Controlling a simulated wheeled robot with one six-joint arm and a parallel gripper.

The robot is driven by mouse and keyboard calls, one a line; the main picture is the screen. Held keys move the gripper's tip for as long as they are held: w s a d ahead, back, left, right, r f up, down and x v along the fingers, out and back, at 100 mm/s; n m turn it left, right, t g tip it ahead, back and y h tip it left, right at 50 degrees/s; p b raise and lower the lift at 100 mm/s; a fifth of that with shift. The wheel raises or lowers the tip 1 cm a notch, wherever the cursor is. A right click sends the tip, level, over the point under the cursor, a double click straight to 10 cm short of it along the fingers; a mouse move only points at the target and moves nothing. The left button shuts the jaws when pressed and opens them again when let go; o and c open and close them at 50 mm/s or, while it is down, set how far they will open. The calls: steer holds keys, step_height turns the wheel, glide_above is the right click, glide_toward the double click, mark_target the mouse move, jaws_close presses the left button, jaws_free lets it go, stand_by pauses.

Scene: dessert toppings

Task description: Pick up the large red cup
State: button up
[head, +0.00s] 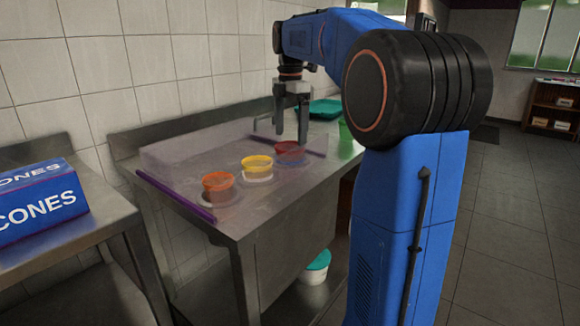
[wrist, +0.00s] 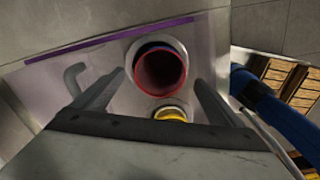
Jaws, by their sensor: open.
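The large red cup (head: 288,153) stands upright on the metal counter, the farthest of three cups in a row. In the wrist view the red cup (wrist: 160,72) shows its round red rim from above, with a dark bluish band at its far side. My gripper (head: 290,138) points down over it, open and empty. In the wrist view the fingers of my gripper (wrist: 160,78) lie left and right of the cup, with gaps on both sides. Whether the fingertips are below its rim, I cannot tell.
A yellow cup (head: 257,163) stands close to the red one, and an orange cup (head: 218,183) is nearer the front left. Clear panels with purple edging (head: 175,195) surround the counter area. A blue cones box (head: 38,205) is left.

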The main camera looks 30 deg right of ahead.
steer(key=shift+a+f, duration=0.1)
steer(key=shift+f, duration=1.6)
steer(key=c, duration=1.5)
